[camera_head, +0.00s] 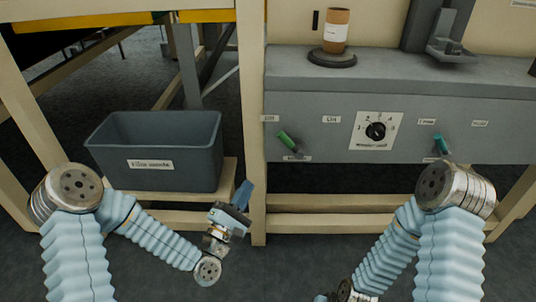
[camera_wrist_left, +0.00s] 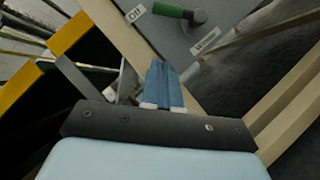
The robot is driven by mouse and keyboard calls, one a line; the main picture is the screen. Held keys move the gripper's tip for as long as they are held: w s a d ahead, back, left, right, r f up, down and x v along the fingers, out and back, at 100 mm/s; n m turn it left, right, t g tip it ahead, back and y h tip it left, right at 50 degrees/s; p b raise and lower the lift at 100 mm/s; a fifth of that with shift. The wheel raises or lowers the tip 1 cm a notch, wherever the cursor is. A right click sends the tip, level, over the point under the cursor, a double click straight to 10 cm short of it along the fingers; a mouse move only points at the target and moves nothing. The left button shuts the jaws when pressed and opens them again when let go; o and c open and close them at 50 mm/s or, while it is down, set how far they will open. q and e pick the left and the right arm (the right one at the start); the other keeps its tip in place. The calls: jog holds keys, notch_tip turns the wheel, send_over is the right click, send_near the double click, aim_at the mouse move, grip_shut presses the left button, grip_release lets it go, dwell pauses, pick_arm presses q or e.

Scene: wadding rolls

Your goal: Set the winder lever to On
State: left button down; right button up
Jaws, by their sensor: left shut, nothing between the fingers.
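The winder lever (camera_head: 287,140) has a green handle and sits at the left end of the grey machine's front panel. Its handle tilts up and left from its pivot, toward the left label (camera_head: 270,118), which seems to read Off. Another label (camera_head: 331,119), seemingly On, is up and right of it. The lever (camera_wrist_left: 172,11) and the Winder label (camera_wrist_left: 205,40) also show at the top of the left wrist view. My left gripper (camera_head: 243,194) is shut and empty, below and left of the lever, apart from it. Its blue fingers (camera_wrist_left: 165,80) are together. My right gripper is out of view.
A grey bin (camera_head: 200,165) stands on a wooden shelf left of the machine. A beige post (camera_head: 252,200) rises beside my left gripper. A dial (camera_head: 376,130) and a second, teal lever (camera_head: 441,146) are farther right. A brown roll (camera_head: 337,30) stands on top.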

aim_at(284, 139)
pick_arm(q)
jog(key=shift+s+d+r+p+x, duration=0.25)
jog(key=shift+d+p+x, duration=0.1)
jog(key=shift+x, duration=1.8)
jog(key=shift+s+d+r+p+x, duration=0.25)
jog(key=shift+s+d+p+x, duration=0.05)
jog(key=shift+x, duration=1.85)
jog(key=shift+s+d+r+p+x, duration=0.25)
jog(key=shift+d+p+x, duration=0.1)
jog(key=shift+x, duration=1.8)
jog(key=shift+d+r+m+g, duration=0.1)
jog(key=shift+r+m+g, duration=0.25)
jog(key=shift+m+g, duration=0.25)
jog(key=r+m, duration=0.1)
jog(key=d+r+m+g, duration=0.1)
jog(key=m, duration=0.1)
jog(key=shift+d+m+h, duration=0.1)
jog(key=shift+m+h, duration=0.2)
jog(key=shift+h, duration=0.1)
jog(key=d+m+g+y+p, duration=0.1)
jog(key=d+m, duration=0.1)
jog(key=m, duration=0.1)
jog(key=d+r+m+g+y+p, duration=0.1)
jog(key=d+m+g, duration=0.1)
jog(key=d+r+m+g+y+p, duration=0.1)
jog(key=d+m+g+y+p, duration=0.1)
jog(key=d+m, duration=0.1)
jog(key=shift+d+m, duration=0.15)
jog(key=shift+m, duration=0.15)
